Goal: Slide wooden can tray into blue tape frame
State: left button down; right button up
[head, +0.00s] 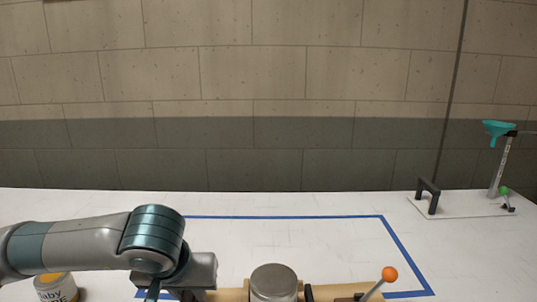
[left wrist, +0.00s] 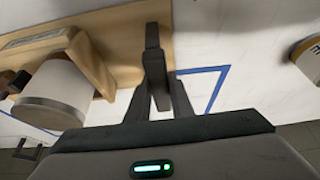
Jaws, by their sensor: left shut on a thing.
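The wooden can tray (head: 232,295) lies at the bottom edge of the head view, mostly cut off. It carries a can with a grey lid (head: 274,281), and a lever with an orange ball (head: 390,274) stands at its right. The blue tape frame (head: 285,217) is on the white table; its far side and right side show behind and right of the tray. My left gripper (head: 170,296) is at the tray's left end. In the left wrist view its fingers are shut on the edge of the wooden tray (left wrist: 118,38), beside a blue tape corner (left wrist: 212,85).
A labelled can (head: 55,288) stands at the lower left, under my left arm. The table inside the tape behind the tray is clear.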

pick_arm(q)
jog(key=shift+w, duration=0.25)
jog(key=shift+w+b, duration=0.75)
jog(key=shift+w, duration=0.05)
jog(key=shift+w+b, duration=0.85)
jog(key=shift+w, duration=0.75)
jog(key=shift+w+b, duration=0.55)
jog(key=shift+w, duration=1)
jog(key=shift+w+b, duration=0.45)
jog(key=shift+w, duration=3.55)
